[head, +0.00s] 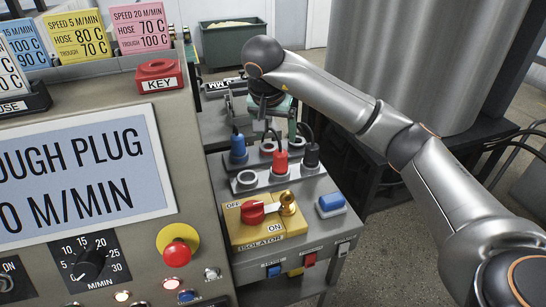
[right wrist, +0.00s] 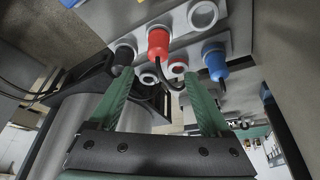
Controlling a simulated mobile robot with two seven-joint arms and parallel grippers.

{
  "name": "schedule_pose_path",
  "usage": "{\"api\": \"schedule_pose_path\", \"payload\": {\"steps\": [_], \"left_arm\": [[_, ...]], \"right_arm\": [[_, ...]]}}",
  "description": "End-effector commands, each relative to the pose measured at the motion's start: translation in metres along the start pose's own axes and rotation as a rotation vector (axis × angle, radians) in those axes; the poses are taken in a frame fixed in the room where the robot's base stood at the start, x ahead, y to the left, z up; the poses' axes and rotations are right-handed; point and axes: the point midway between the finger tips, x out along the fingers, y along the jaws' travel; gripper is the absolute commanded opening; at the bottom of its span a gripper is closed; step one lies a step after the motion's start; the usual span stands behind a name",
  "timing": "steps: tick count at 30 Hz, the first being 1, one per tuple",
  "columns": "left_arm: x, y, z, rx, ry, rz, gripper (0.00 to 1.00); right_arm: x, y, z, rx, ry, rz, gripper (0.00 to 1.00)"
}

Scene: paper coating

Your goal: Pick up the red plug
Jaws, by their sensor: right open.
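The red plug (head: 281,161) stands upright in a socket on the sloped grey panel, between the blue plug (head: 238,148) and the black plug (head: 312,154). My right gripper (head: 276,122) is just behind the plugs in the head view, partly hidden by its own wrist. In the right wrist view its two green fingers (right wrist: 156,80) are spread and empty. The red plug (right wrist: 158,42) shows past and between the fingertips, apart from them, with its cable curving down. The black plug (right wrist: 124,57) is near the left fingertip and the blue plug (right wrist: 214,60) near the right one. My left gripper is out of view.
A yellow isolator box (head: 262,222) with a red handle and a blue button (head: 332,203) sit nearer. The control console (head: 75,160) fills the left. A large metal cylinder (head: 415,60) stands behind my right arm.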

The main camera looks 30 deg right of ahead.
Motion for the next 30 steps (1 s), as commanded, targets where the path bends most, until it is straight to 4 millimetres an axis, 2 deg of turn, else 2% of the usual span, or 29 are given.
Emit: {"api": "schedule_pose_path", "payload": {"steps": [3, 9, 14, 24, 30], "left_arm": [[-0.002, 0.001, 0.005, -0.002, -0.01, 0.001, 0.5], [-0.003, 0.001, 0.007, -0.002, -0.014, 0.001, 0.5], [-0.003, 0.001, 0.006, -0.002, -0.014, 0.0, 0.5], [-0.004, 0.0, 0.003, -0.002, -0.008, -0.002, 0.5], [-0.004, -0.001, 0.003, -0.001, -0.008, -0.003, 0.5]], "right_arm": [[0.025, 0.001, 0.002, 0.0, -0.006, 0.004, 0.81], [0.054, 0.0, 0.002, 0.0, -0.005, 0.002, 0.81], [0.064, 0.0, 0.002, 0.0, -0.005, 0.0, 0.81], [0.108, 0.002, 0.006, 0.0, -0.005, -0.001, 0.81], [0.113, 0.002, 0.006, 0.0, -0.003, -0.002, 0.81]]}}
